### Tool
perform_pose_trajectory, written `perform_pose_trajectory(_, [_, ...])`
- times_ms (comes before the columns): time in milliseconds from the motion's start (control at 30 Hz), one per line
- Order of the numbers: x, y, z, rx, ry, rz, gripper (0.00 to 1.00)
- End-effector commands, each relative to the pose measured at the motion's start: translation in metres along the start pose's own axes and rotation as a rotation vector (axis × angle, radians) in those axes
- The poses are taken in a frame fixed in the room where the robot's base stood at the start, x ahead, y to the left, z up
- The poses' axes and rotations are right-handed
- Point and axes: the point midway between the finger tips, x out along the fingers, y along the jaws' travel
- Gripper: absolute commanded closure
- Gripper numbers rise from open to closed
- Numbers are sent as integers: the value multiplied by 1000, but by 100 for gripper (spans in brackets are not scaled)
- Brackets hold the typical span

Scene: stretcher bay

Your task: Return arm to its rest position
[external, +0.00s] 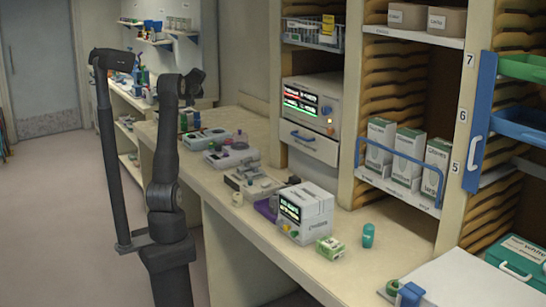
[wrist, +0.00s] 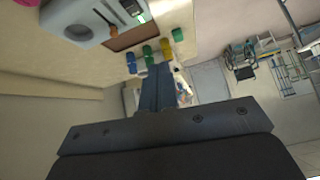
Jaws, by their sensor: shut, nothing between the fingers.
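In the wrist view my gripper (wrist: 158,70) shows as dark fingers pressed together, with no gap between them and nothing held. The fingers extend from a wide dark mount across the bottom of the picture. In the external view my dark arm stands folded upright at the left, beside the counter (external: 222,190), with its upper parts raised above the counter's height. The gripper is hard to tell from the other dark links there. No part of the arm visibly touches the counter or its items.
The counter holds a white monitor (external: 304,213), a green-white box (external: 330,248), a teal cup (external: 368,235) and several devices. Shelves with white boxes (external: 409,155) stand at right. Open floor (external: 60,200) lies at left. Small coloured bottles (wrist: 147,56) show beyond the fingers in the wrist view.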

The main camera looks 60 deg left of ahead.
Motion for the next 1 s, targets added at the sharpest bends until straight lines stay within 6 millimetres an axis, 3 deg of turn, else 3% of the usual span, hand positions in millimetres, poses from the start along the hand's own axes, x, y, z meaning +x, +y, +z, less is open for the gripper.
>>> perform_pose_trajectory(567, [-90, -15, -12, 197, -144, 228, 100])
perform_pose_trajectory(600, [-75, -12, -8, 196, -149, 221, 100])
perform_pose_trajectory(700, [-54, -8, -5, 196, -148, 220, 100])
perform_pose_trajectory(1000, [-8, 2, 2, 193, -143, 219, 100])
